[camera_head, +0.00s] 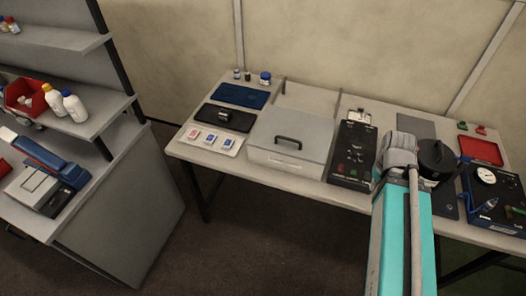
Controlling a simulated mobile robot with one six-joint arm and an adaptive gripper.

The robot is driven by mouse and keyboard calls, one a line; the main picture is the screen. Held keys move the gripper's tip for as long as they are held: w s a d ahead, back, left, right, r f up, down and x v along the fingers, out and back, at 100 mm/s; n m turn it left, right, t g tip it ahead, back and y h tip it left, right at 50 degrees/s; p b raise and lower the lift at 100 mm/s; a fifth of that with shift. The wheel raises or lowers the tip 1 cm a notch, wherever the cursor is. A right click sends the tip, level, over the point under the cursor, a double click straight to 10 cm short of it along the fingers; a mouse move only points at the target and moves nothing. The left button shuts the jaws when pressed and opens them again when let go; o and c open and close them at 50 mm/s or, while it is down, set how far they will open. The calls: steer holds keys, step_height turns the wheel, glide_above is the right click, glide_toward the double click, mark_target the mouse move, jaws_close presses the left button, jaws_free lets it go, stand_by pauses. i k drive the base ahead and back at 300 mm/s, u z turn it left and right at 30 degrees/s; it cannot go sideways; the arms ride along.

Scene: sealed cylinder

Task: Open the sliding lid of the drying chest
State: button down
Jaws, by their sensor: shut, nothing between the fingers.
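The drying chest (286,161) is a pale grey box on the long table, left of the table's middle. Its flat lid (305,128) covers the top and looks shut. A black bar handle (288,142) stands on the lid near its front edge. Two rails run back from the chest toward the wall, with a pale flat area (305,96) between them. My turquoise arm rises from the bottom right, and its grey joint is right of the chest, apart from it. My gripper cannot be made out, and nothing touches the handle.
A black control box (352,153) stands close to the chest's right side. Left of it are a dark tray (227,118) and a card holder (216,139). A black round object (436,158) is beside my arm. A gauge panel (490,188) and red tray (480,150) lie farther right.

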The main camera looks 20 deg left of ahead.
mark_target(294, 128)
steer(key=u, duration=2.4)
steer(key=k, duration=0.4)
steer(key=z, duration=1.35)
